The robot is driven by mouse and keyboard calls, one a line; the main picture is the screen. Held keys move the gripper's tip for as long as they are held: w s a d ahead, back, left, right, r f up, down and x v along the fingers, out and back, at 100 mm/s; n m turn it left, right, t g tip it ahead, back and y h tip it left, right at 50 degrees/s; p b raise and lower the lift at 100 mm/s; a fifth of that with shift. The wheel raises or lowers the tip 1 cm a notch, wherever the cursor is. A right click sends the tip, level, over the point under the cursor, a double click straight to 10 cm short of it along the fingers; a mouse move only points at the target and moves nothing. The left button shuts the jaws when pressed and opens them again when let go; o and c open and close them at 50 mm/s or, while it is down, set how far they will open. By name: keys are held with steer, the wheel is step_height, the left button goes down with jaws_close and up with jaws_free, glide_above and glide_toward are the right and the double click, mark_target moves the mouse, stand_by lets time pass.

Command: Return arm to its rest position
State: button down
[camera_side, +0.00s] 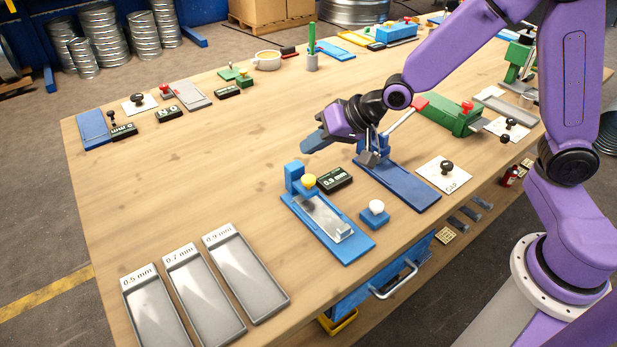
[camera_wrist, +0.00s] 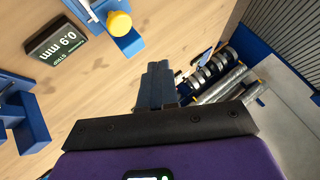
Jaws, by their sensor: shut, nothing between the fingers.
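My purple gripper (camera_side: 311,141) is above the wooden table in the side view, left of the blue lever fixture (camera_side: 400,188) and beyond the blue fixture with a yellow knob (camera_side: 296,178). Its blue fingers are together and empty, held clear of the tabletop. In the wrist view the closed fingers (camera_wrist: 157,82) point toward the table edge, and nothing is between them. A black 0.9 mm label block (camera_side: 334,180) lies between the two fixtures; it also shows in the wrist view (camera_wrist: 56,40).
Three grey trays (camera_side: 272,290) marked 0.5, 0.7 and 0.9 mm lie at the table's front left. A blue block with a white knob (camera_side: 373,220), a green fixture (camera_side: 445,117) and a white card (camera_side: 433,182) are nearby. The table's middle left (camera_side: 200,170) is clear.

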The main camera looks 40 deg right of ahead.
stand_by(0.3)
steer(key=s+d+r+n+g+h, duration=0.1)
steer(key=s+d+n, duration=0.3)
steer(key=s, duration=0.5)
steer(key=s+d+r+n+g+h, duration=0.1)
steer(key=s+d+n+g+h, duration=0.1)
steer(key=s, duration=0.8)
steer(key=s+d+r+n+g+h, duration=0.1)
steer(key=s+d+n+g+h, duration=0.1)
steer(key=s+d+n+g, duration=0.2)
steer(key=s+d+n, duration=0.2)
steer(key=s+n, duration=0.2)
steer(key=s, duration=0.2)
steer(key=shift+s, duration=0.15)
